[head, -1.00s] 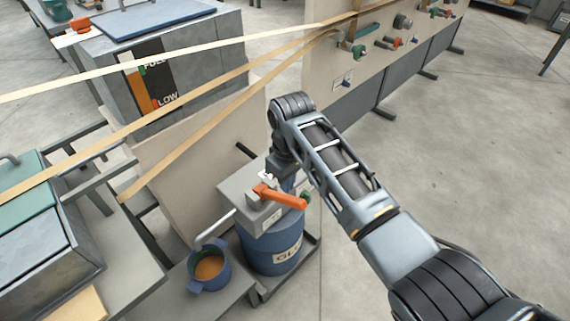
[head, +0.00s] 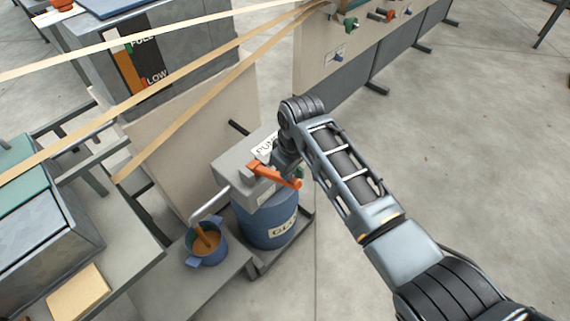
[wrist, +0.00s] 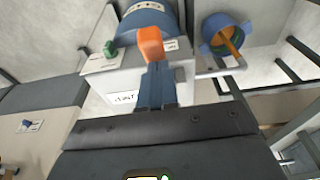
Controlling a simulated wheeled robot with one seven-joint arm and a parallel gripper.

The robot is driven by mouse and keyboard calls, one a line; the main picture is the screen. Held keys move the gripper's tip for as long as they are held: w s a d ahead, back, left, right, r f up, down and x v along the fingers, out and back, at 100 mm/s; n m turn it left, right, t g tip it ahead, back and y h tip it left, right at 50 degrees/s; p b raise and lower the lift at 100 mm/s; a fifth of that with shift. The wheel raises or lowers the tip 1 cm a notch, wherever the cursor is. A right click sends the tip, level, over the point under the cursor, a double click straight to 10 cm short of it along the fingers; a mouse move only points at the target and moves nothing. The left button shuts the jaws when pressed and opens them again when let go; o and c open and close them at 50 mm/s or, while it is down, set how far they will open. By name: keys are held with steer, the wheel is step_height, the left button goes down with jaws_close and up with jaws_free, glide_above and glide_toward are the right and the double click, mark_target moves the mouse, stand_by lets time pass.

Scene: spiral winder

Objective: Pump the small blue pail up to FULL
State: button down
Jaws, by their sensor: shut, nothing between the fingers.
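The small blue pail (head: 218,257) stands on a grey ledge under the bent spout (head: 207,207) of the glue pump. An orange-brown stream (head: 207,238) runs from the spout into brown liquid in the pail. The pail also shows in the wrist view (wrist: 210,42). The grey pump head (head: 231,178) sits on a blue drum (head: 265,222) and carries an orange lever (head: 277,176). In the wrist view my gripper (wrist: 156,68) is shut and empty, its fingertips right at the orange lever (wrist: 150,42); whether they touch it I cannot tell.
A green knob (wrist: 109,48) sits on the pump head beside the lever. A beige panel (head: 185,135) stands behind it. Tan bands (head: 150,125) stretch across at left. A grey cabinet (head: 195,75) bears a FULL/LOW gauge (head: 133,62). Open floor lies at right.

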mark_target(299, 188)
steer(key=s+d+f+t+y+b, duration=0.2)
steer(key=d+f+y+b, duration=0.1)
steer(key=f, duration=0.5)
steer(key=shift+s+t, duration=0.3)
steer(key=shift+s+d+f, duration=0.1)
steer(key=shift+d+f, duration=0.05)
steer(key=shift+f, duration=0.1)
step_height(299, 188, up, 5)
steer(key=p, duration=0.3)
steer(key=shift+f, duration=0.15)
steer(key=v, duration=1)
steer(key=shift+d+f, duration=0.15)
steer(key=shift+d, duration=0.15)
stand_by(1.0)
